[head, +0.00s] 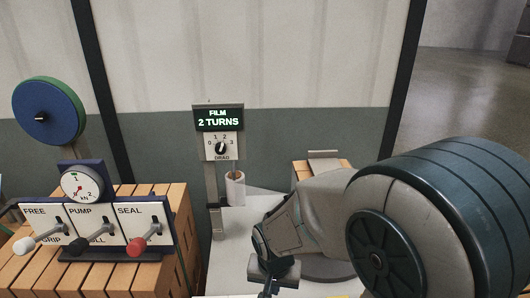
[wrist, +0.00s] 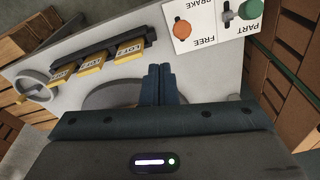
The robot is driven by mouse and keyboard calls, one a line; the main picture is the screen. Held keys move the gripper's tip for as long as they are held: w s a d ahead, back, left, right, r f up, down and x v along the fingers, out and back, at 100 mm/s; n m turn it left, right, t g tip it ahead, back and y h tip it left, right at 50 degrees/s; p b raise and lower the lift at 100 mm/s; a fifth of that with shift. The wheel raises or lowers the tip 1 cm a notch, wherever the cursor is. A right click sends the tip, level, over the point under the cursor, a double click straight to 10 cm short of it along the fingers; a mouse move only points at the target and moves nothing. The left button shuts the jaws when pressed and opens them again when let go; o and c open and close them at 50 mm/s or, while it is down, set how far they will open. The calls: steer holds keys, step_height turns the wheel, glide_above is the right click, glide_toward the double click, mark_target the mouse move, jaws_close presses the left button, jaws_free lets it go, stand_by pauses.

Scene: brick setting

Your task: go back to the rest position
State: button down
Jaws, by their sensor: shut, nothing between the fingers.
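My gripper (wrist: 159,72) is shut with nothing in it; its two dark fingers lie side by side in the middle of the wrist view. In the head view my gripper (head: 268,286) hangs at the bottom edge, right of centre, over the pale surface, and its tips are partly cut off. My arm reaches in from the right and hides part of that surface.
Bricks (head: 170,200) stand at left with a lever panel (head: 97,228) and gauge (head: 82,184). A "2 TURNS" film sign (head: 219,118) stands above a white roll (head: 235,189). The wrist view shows yellow tags (wrist: 92,63), an orange knob (wrist: 182,28) and a green knob (wrist: 251,11).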

steer(key=s+d+r+n+t, duration=0.1)
steer(key=s+d+r+n, duration=0.1)
steer(key=s+d+r, duration=0.7)
steer(key=d+r, duration=0.4)
steer(key=shift+r+t, duration=0.3)
steer(key=shift+r, duration=0.1)
